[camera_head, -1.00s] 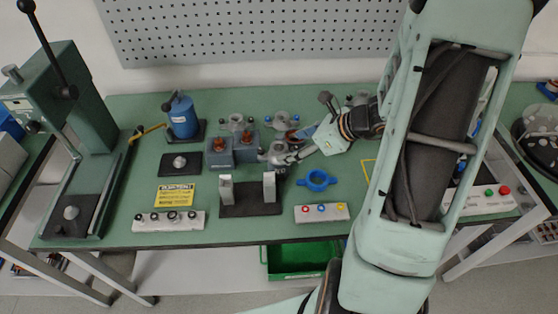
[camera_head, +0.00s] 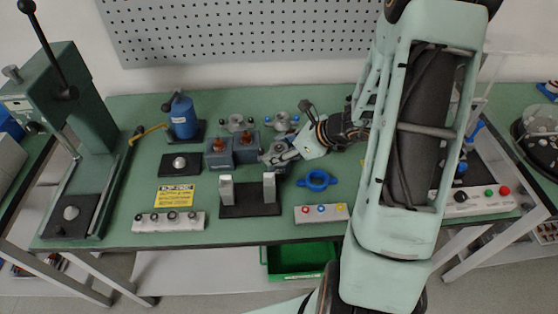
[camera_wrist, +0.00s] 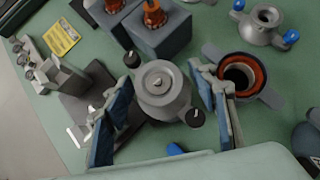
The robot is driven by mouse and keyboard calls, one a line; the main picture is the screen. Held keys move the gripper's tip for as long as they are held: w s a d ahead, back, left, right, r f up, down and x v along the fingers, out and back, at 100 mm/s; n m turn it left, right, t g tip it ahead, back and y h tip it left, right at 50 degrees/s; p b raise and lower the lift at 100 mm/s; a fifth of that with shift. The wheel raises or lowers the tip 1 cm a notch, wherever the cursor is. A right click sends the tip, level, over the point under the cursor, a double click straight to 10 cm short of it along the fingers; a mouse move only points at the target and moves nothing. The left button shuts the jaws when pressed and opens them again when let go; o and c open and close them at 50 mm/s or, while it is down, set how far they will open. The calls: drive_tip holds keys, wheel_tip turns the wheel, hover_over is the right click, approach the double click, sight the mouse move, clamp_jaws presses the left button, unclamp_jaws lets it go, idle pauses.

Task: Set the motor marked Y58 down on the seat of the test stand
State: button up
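A round silver motor (camera_wrist: 162,85) with two black knobs lies below my gripper in the wrist view. No Y58 mark is readable on it. My gripper (camera_wrist: 163,106) is open, its blue-padded fingers on either side of the motor, with gaps showing. In the head view my gripper (camera_head: 281,154) is at the middle of the table and partly covers the motor. A black base with two grey upright posts (camera_head: 251,208), which looks like the test stand, is just in front of it. It also shows at the left in the wrist view (camera_wrist: 83,105).
A motor with blue knobs (camera_wrist: 262,22) is farther back.

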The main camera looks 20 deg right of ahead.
drive_tip(key=c, duration=1.3)
drive_tip(key=shift+r, duration=0.1)
clamp_jaws()
drive_tip(key=shift+r, duration=0.1)
